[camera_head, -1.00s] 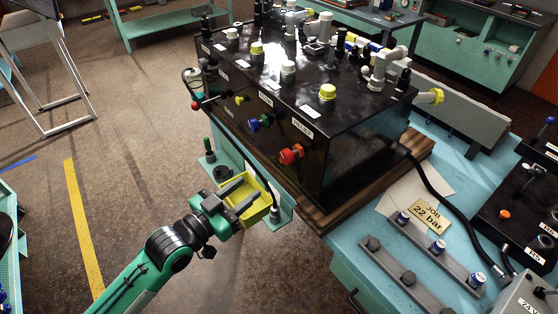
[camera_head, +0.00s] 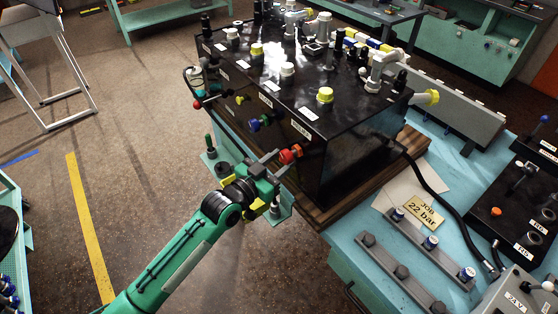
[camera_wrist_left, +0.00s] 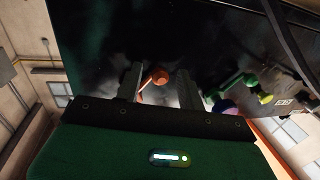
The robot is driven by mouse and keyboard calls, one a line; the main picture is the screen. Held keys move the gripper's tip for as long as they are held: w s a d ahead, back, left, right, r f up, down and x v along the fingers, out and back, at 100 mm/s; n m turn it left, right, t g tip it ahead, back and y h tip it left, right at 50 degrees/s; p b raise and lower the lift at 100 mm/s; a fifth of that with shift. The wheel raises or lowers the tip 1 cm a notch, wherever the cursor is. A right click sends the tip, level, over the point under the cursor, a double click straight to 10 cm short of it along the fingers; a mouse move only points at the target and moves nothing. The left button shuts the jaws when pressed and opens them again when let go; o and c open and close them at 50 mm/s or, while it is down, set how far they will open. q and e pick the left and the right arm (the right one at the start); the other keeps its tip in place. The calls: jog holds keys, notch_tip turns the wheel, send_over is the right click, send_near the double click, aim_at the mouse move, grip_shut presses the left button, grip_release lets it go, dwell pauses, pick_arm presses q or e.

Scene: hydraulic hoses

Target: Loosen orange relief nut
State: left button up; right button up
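The orange relief nut (camera_head: 290,154) sticks out of the front face of the black hydraulic block (camera_head: 340,165), below a white label. My left gripper (camera_head: 277,163) comes in from the lower left, with its fingertips close to the nut. In the left wrist view the orange nut (camera_wrist_left: 160,76) shows between the two spread fingers (camera_wrist_left: 158,88) of my left gripper, near their tips. The fingers look apart from it; I cannot tell whether either touches. My right gripper is in neither view.
Blue and green knobs (camera_head: 259,122) sit left of the nut on the same face.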

aim_at(300, 167)
pick_arm(q)
grip_shut()
jog(key=shift+r, duration=0.1)
jog(key=shift+s, duration=0.1)
jog(key=shift+s+d+f+n+g+p, duration=0.15)
jog(key=shift+s+d+n+g+p, duration=0.3)
jog(key=shift+n+p, duration=0.75)
jog(key=shift+s+d+f+n+g+p, duration=0.15)
jog(key=shift+s+d+n+p, duration=0.2)
jog(key=shift+s+n+p, duration=0.85)
jog(key=shift+w+d+f+n+g+p, duration=0.1)
jog(key=shift+d+n+g+p, duration=0.25)
jog(key=shift+n+p, duration=0.9)
jog(key=shift+n+b, duration=0.4)
jog(key=shift+n, duration=0.05)
